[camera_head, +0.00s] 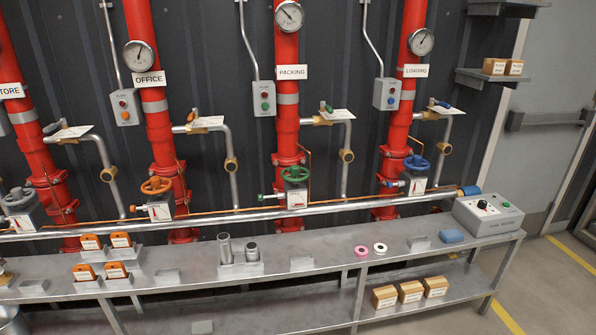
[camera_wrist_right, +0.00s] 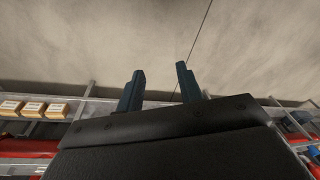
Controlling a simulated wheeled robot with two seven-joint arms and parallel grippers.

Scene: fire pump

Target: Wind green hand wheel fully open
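The green hand wheel (camera_head: 295,174) sits on a grey valve box with a small white scale plate (camera_head: 297,197), in front of the red riser below the PACKING sign (camera_head: 292,72). The position of the scale's pointer is too small to read. Neither gripper shows in the head view, and nothing touches the wheel there. In the right wrist view my right gripper (camera_wrist_right: 158,85) is open and empty, its two dark fingers apart in front of a plain pale surface. My left gripper is not in view.
Orange (camera_head: 157,185), blue (camera_head: 417,162) and grey (camera_head: 19,197) wheels stand along the same pipe. The metal bench (camera_head: 330,270) in front holds orange tags (camera_head: 91,242), metal cylinders (camera_head: 224,246), pink (camera_head: 361,251) and white rings, and a control box (camera_head: 488,213). Floor at right is clear.

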